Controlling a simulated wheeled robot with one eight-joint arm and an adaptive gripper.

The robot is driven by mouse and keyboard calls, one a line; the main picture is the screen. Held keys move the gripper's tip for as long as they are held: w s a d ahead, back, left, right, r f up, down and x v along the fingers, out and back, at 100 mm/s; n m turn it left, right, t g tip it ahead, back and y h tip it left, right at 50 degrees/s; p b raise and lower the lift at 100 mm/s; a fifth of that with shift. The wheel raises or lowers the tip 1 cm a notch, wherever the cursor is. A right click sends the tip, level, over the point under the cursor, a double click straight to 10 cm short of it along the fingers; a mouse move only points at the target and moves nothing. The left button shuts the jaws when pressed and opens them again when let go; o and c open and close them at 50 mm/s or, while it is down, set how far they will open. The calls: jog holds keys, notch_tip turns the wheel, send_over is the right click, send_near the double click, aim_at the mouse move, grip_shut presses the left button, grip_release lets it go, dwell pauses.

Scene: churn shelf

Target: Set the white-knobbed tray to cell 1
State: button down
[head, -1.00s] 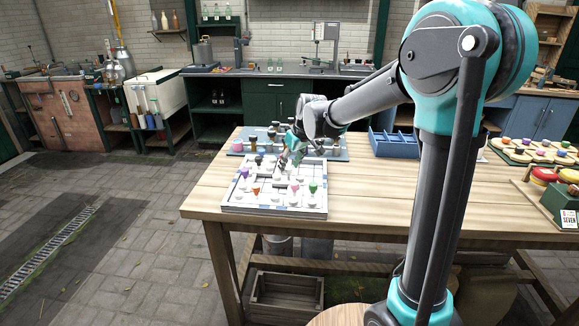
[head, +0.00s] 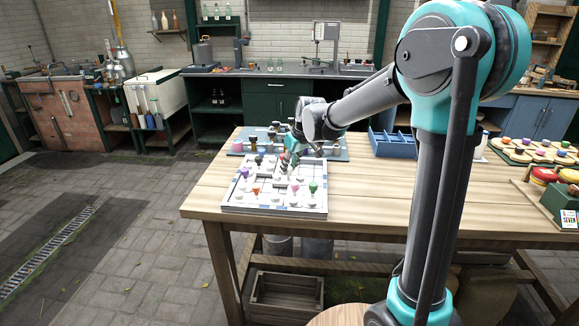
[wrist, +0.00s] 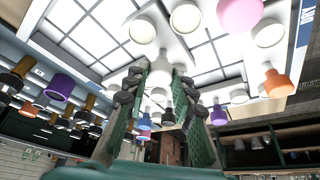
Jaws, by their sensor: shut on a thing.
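The white puzzle board (head: 262,208), divided into cells by thin lines, sits on the wooden table. It carries several knobbed trays with white, orange, purple, pink and green knobs. My gripper (head: 287,172) reaches down over the middle of the board. In the wrist view my gripper (wrist: 160,82) has its two fingers closed around a white knob (wrist: 160,68). The tray under that knob is hard to make out, and I cannot tell whether it touches the board. An orange knob (wrist: 277,82) and a pink knob (wrist: 240,14) stand to the right there. I cannot read the cell numbers.
Behind the board lies a blue-grey rack (head: 328,152) with several dark and coloured knobs. A blue divided box (head: 394,146) stands to its right. Round coloured pieces lie at the far right of the table. The tabletop (head: 400,185) right of the board is clear.

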jog(key=shift+s+d, duration=0.1)
jog(key=shift+d, duration=3.05)
jog(key=c, duration=1.3)
grip_release()
jog(key=shift+d, duration=0.15)
jog(key=v, duration=1.2)
